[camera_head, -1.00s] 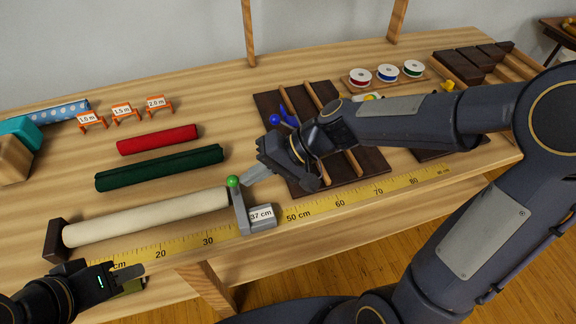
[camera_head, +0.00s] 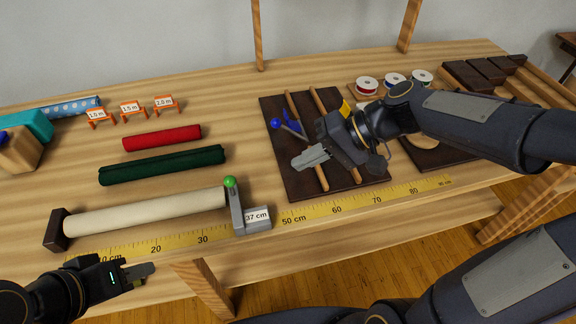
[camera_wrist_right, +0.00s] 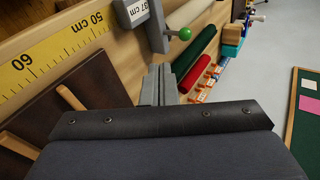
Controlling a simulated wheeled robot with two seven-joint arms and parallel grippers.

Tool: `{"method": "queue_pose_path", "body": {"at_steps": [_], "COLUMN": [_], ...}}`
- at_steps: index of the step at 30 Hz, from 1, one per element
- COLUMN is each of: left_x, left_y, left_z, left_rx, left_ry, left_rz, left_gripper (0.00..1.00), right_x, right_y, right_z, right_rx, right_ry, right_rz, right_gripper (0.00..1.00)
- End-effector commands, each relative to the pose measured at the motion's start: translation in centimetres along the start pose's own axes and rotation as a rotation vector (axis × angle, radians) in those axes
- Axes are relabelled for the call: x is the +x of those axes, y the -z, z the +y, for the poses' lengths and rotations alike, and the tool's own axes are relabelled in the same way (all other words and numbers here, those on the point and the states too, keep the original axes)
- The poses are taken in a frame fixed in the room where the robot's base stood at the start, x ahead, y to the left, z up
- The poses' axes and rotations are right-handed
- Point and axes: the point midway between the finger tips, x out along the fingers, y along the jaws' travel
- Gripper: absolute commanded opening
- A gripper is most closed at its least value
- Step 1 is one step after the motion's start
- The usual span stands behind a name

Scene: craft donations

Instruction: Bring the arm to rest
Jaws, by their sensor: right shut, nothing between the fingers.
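My right gripper (camera_head: 312,158) is shut and empty above the dark wooden rack (camera_head: 275,108). It also shows in the wrist view (camera_wrist_right: 160,85), with its fingers together. My left gripper (camera_head: 140,272) is at the lower left, by the table's front edge below the yellow ruler (camera_head: 350,206); its fingers look close together, but I cannot tell whether they are shut. The cream roll (camera_head: 145,212) lies along the ruler between a dark end block (camera_head: 57,230) and the grey slider (camera_head: 238,212) with a green knob and a "37 cm" label.
A green roll (camera_head: 162,165) and a red roll (camera_head: 162,138) lie behind the cream one. Orange length signs (camera_head: 131,109) stand farther back. Thread spools (camera_head: 367,86) stand at the back right. A blue-handled tool (camera_head: 288,126) lies on the rack, near my right gripper.

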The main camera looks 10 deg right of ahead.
Motion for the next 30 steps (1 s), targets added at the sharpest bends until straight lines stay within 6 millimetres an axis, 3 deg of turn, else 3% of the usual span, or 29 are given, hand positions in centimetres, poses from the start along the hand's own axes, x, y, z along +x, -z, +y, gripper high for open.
{"method": "queue_pose_path", "body": {"at_steps": [12, 14, 18, 24, 30], "left_x": [-0.5, -1.1, -3.2, -5.8, -6.8], "left_y": [0.2, 0.6, 1.6, 2.9, 3.5], "left_z": [0.2, 0.5, 1.5, 2.6, 3.1], "left_rx": [0.000, 0.000, 0.000, 0.000, 0.000], "left_ry": [0.000, 0.000, 0.000, 0.000, 0.000], "left_rz": [0.000, 0.000, 0.000, 0.000, 0.000], "left_gripper": [0.36, 0.36, 0.36, 0.36, 0.36], "right_x": [-1.7, -2.7, -6.0, -9.6, -10.9], "right_y": [-0.7, -1.8, -5.8, -11.0, -13.1], "right_z": [-0.3, -0.5, -0.7, 0.9, 2.3], "right_rx": [-0.009, -0.024, -0.079, -0.156, -0.200], "right_ry": [-0.023, -0.058, -0.199, -0.396, -0.494], "right_rz": [0.012, 0.033, 0.118, 0.276, 0.378], "right_gripper": [0.00, 0.00, 0.00, 0.00, 0.00]}}
